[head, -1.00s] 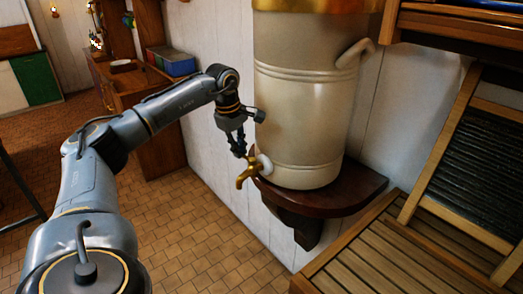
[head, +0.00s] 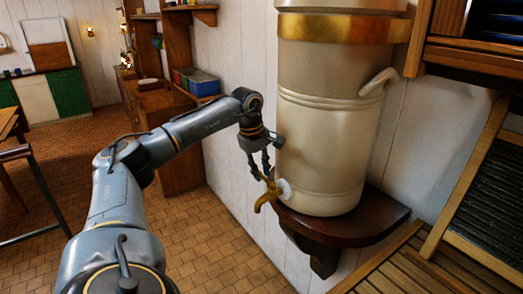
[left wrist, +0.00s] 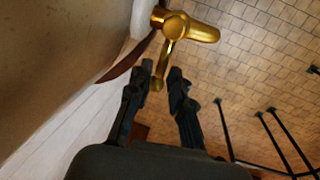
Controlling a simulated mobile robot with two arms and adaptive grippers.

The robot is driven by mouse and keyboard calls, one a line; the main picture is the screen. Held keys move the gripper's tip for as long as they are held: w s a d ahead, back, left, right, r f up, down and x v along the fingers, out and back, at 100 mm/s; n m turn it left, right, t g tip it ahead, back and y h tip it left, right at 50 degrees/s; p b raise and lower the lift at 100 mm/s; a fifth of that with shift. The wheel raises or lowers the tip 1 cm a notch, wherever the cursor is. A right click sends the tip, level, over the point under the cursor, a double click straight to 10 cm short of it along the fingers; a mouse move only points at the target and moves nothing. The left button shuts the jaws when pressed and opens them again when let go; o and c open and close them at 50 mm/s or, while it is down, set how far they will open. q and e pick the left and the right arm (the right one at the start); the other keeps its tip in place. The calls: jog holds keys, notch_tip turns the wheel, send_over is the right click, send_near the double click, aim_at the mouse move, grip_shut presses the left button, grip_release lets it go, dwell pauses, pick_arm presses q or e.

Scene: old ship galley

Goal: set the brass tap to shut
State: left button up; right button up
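The brass tap (head: 266,197) sticks out from the lower left side of the big cream urn (head: 322,130). In the left wrist view the tap (left wrist: 188,28) is at the top, with its spout to the right and its thin handle (left wrist: 164,62) reaching down toward my fingers. My left gripper (head: 261,176) is just above the tap, pointing down. In the left wrist view its two dark fingers (left wrist: 161,70) stand apart, with the handle's tip between or just beyond them. I cannot tell whether they touch it. My right gripper is in neither view.
The urn stands on a dark wooden wall shelf (head: 385,222). A slatted wooden surface (head: 400,270) lies at lower right, with a framed ribbed board (head: 490,190) above it. A wooden cabinet (head: 180,160) stands behind my left arm. Tiled floor (head: 215,250) is clear below the tap.

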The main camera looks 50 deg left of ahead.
pick_arm(q)
jog(key=shift+o, duration=0.3)
jog(key=shift+a, duration=0.1)
notch_tip(320, 180, up, 12)
jog(key=s, duration=0.2)
jog(key=shift+s+a+f, duration=0.15)
jog(key=shift+f, duration=0.05)
dwell(0.5)
